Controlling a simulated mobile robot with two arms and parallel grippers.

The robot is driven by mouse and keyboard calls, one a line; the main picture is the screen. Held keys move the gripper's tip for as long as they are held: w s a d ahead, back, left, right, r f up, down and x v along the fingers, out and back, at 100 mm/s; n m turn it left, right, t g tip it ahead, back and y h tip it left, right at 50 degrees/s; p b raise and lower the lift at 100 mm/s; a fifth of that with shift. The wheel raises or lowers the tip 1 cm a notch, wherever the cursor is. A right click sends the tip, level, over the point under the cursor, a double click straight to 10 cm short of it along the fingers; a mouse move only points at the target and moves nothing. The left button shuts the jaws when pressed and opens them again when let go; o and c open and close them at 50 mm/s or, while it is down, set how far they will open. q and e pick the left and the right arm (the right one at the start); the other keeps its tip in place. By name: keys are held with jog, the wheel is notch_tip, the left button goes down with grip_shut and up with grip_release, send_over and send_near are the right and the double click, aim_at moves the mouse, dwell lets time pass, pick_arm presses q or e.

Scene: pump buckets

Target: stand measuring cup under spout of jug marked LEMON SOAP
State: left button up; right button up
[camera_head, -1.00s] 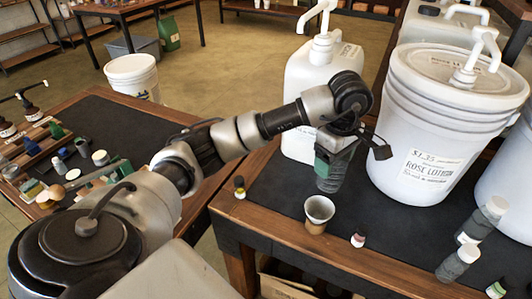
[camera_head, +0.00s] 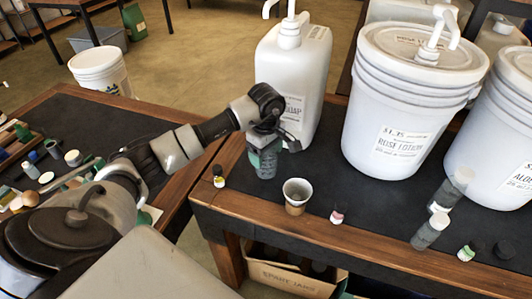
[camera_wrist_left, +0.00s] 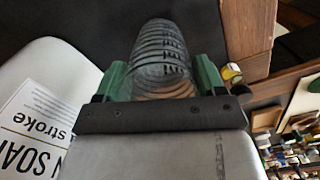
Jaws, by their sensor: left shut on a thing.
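The white jug (camera_head: 318,75) stands on the back of the dark-topped table; its label, partly covered by my arm, shows "SOAP". In the left wrist view the jug (camera_wrist_left: 48,70) is at the left, its label reading "N SOA" and "stroke". Its pump spout (camera_head: 268,8) points left at the top of the picture. My left gripper (camera_head: 266,146) is shut on the clear ribbed measuring cup (camera_head: 266,168), upright at the jug's front left. The cup (camera_wrist_left: 162,50) sits between the green fingers (camera_wrist_left: 160,82). I cannot tell whether its base touches the table. My right gripper is not in view.
A paper cup (camera_head: 297,195) and a small yellow-labelled bottle (camera_head: 218,176) stand near the table's front edge, close to the measuring cup. A rose lotion bucket (camera_head: 405,115) stands right of the jug. A second table (camera_head: 95,120) with small items lies left across a gap.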

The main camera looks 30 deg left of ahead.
pick_arm(q)
jog(key=shift+f, duration=0.4)
jog(key=shift+f, duration=0.2)
jog(key=o, duration=0.9)
notch_tip(320, 180, up, 12)
jog(key=shift+r+b, duration=0.2)
jog(key=shift+b, duration=0.2)
